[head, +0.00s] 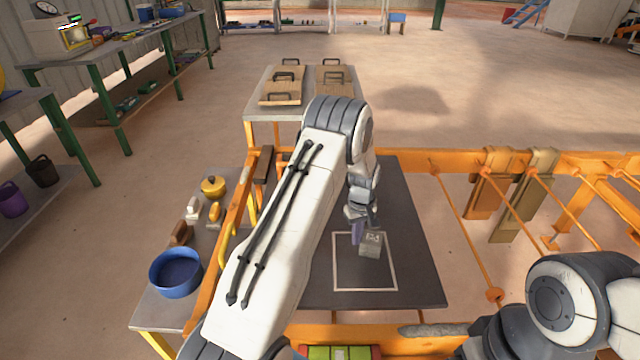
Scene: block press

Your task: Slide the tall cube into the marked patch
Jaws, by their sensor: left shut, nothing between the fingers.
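A grey cube (370,246) stands on the dark board, its visible base inside the upper right part of the marked patch (394,268), a white square outline. The cube's top overlaps the line of the patch's far edge in the head view. My left gripper (360,226) is shut and empty, pointing down just behind and left of the cube. A narrow purple piece shows at the gripper's tip; I cannot tell if it touches the cube. My left arm hides the board's left part. My right gripper is out of view.
The dark board (415,225) has clear room right of the patch. Orange rails (400,332) run along its near and far sides. My right arm fills the lower right.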

